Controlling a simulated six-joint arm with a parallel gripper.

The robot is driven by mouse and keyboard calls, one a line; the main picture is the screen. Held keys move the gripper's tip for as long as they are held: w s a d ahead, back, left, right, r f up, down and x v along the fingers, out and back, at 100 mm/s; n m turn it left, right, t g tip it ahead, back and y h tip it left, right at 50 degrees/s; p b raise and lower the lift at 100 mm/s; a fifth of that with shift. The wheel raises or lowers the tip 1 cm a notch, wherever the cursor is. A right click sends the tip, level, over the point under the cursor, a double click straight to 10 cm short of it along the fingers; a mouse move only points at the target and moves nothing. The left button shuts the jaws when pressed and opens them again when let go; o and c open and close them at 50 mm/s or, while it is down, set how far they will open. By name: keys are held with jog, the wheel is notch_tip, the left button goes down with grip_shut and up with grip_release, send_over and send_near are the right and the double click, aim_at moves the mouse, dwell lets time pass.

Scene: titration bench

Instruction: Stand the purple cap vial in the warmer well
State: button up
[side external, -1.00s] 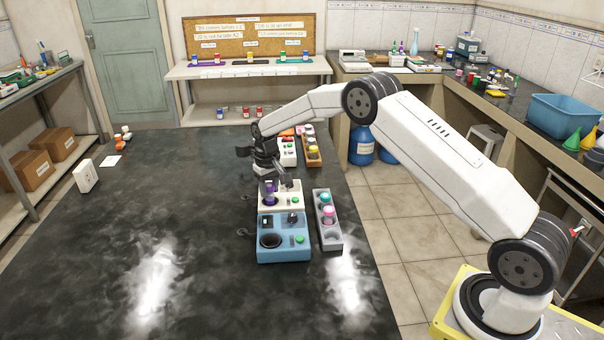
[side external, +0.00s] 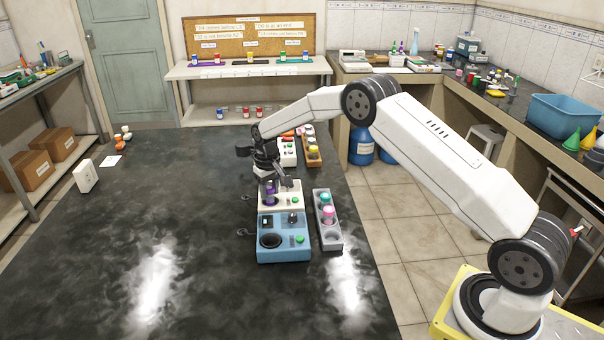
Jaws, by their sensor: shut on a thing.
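The purple cap vial (side external: 270,194) is upright between the fingers of my gripper (side external: 270,183), which is shut on it. It is at the left part of the cream-coloured device (side external: 284,201), which has a green button on its right side. The fingers partly hide the vial's top. I cannot tell from this view whether the vial's base is inside a well or just above it. Which device is the warmer is not clearly marked at this size.
A blue device (side external: 284,250) with a dark round plate stands in front of the cream one. A grey rack (side external: 327,236) with teal and pink capped vials stands to the right. More racks (side external: 312,152) stand behind.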

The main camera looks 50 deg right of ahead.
jog(key=shift+f, duration=0.75)
dwell(0.4)
jog(key=o, duration=1.3)
jog(key=shift+r, duration=0.2)
jog(key=shift+r, duration=2.85)
